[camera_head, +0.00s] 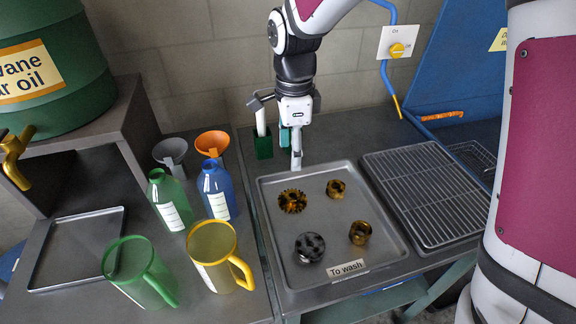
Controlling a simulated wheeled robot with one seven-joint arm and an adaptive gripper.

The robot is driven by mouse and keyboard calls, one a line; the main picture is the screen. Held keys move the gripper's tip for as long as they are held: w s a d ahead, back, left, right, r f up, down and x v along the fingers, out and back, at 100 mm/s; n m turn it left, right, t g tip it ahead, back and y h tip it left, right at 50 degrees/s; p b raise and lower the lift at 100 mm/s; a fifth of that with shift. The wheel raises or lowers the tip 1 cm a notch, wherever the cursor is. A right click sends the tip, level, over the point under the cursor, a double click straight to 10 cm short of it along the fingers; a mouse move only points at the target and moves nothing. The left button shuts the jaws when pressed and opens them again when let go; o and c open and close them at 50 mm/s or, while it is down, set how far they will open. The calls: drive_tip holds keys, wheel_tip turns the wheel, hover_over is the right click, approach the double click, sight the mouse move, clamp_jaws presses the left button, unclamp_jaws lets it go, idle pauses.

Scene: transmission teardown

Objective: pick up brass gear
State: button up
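Three brass-coloured parts lie on the grey tray marked "To wash" (387,254). The brass gear with the clearest teeth (292,201) is at the tray's left. A smaller brass gear or ring (336,188) is to its right, towards the back. A brass cylindrical piece (360,232) is farther front right. I cannot tell from the task words which one is meant. My gripper (296,162) points down over the tray's back left edge, behind the toothed gear and apart from it. I see it side-on, so its finger gap is hidden. No held part shows.
A dark grey gear (309,247) lies at the tray's front. A wire rack tray (428,193) is to the right. Bottles, including a blue bottle (217,190), and a yellow jug (213,255) stand left. A green holder (264,147) is beside my gripper.

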hover_over(293, 195)
drive_tip(key=f, duration=0.9)
drive_tip(key=shift+w+a, duration=0.1)
drive_tip(key=shift+a, duration=0.15)
drive_tip(key=shift+d+f+p, duration=0.15)
drive_tip(key=shift+f+p, duration=0.1)
drive_tip(key=shift+f, duration=1.1)
drive_tip(key=shift+d+f+p, duration=0.1)
drive_tip(key=shift+f+p, duration=0.1)
drive_tip(key=shift+f, duration=1.1)
drive_tip(key=shift+c, duration=0.2)
clamp_jaws()
